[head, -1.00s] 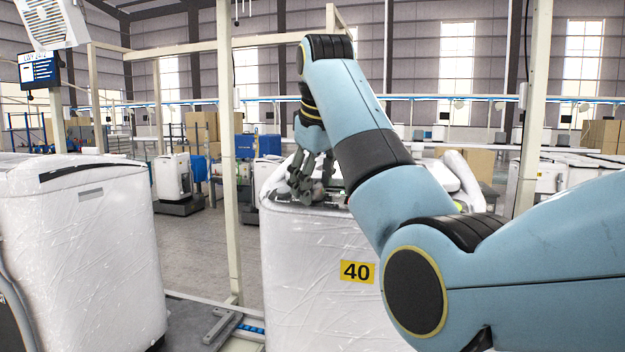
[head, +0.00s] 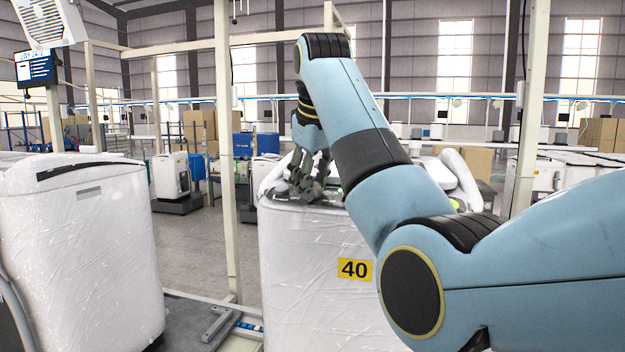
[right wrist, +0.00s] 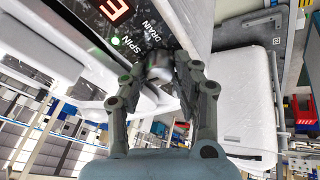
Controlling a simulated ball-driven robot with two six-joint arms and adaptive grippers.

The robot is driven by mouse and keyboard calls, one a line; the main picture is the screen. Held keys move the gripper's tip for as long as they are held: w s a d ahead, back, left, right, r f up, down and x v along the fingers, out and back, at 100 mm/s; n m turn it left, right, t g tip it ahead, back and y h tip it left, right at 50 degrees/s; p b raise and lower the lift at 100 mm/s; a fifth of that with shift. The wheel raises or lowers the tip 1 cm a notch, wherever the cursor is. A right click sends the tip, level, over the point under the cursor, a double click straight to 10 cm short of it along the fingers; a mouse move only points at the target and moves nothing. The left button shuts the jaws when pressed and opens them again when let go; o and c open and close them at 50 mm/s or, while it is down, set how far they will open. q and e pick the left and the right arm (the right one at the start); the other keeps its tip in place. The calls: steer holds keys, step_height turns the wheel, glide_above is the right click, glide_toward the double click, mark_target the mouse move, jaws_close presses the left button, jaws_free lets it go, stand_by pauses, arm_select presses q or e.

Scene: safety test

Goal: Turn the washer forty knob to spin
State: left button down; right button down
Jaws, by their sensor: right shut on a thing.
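The washer forty (head: 312,280) is a white, plastic-wrapped machine in the middle of the head view, with a yellow label "40" (head: 355,270) on its front. My right gripper (head: 308,190) is at its top panel. The dark panel (right wrist: 95,38) beside the knob carries the words SPIN and DRAIN, a lit green light (right wrist: 115,41) near SPIN and a red digit. The knob's pointer is not visible. My left gripper is out of view.
Another wrapped white washer (head: 85,250) stands at the left. A pale frame post (head: 227,150) rises between the two machines. Open grey floor (head: 195,250) lies behind them, with boxes and other machines farther back.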

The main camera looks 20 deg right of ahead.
steer(key=m+h, duration=0.1)
steer(key=m, duration=0.5)
steer(key=m+h, duration=0.1)
steer(key=m, duration=0.4)
steer(key=shift+m, duration=0.4)
steer(key=shift+h, duration=0.3)
steer(key=c, duration=1)
jaws_free()
steer(key=v, duration=0.7)
steer(key=shift+a+r, duration=0.1)
steer(key=shift+r, duration=0.15)
